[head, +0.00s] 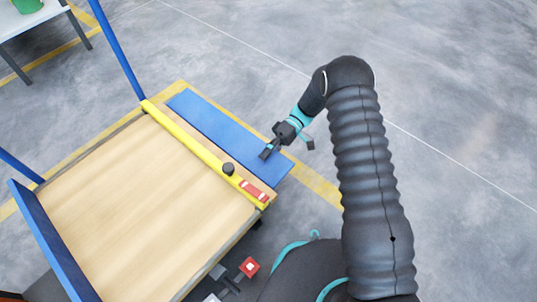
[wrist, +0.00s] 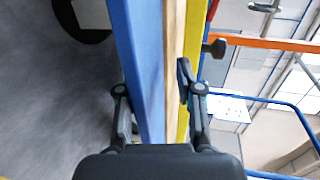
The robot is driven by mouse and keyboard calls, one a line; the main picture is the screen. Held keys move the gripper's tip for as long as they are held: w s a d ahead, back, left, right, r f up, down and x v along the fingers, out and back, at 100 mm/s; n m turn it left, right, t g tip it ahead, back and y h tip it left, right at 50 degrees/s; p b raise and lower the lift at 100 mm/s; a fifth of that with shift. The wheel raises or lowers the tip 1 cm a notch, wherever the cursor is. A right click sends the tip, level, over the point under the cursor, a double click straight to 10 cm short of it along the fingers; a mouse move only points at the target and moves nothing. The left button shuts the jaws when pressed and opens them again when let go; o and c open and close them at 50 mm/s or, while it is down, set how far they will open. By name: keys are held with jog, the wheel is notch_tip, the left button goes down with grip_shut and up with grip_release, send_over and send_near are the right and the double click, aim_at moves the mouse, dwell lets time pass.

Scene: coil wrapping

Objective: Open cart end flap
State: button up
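The blue cart end flap (head: 225,138) is a long panel just outside the cart's yellow bar (head: 200,150). Its broad face shows in the head view; its exact tilt is hard to tell. My gripper (head: 285,147) is over the flap's right part, near its outer edge. In the wrist view, the flap (wrist: 143,60) runs upright through the picture between the two spread fingers of my gripper (wrist: 158,98). The gripper is open, and I cannot tell whether a finger touches the flap. A black knob (head: 228,169) and a red latch piece (head: 253,190) sit on the yellow bar.
The cart's wooden deck (head: 135,205) is bare. A blue side panel (head: 50,240) and blue posts (head: 117,48) stand at its left. A table (head: 38,15) with a green container is at the top left. Open floor (head: 450,90) lies beyond and right.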

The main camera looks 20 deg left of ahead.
jog(key=shift+w+d, duration=0.15)
jog(key=shift+d, duration=0.05)
jog(key=v, duration=1.2)
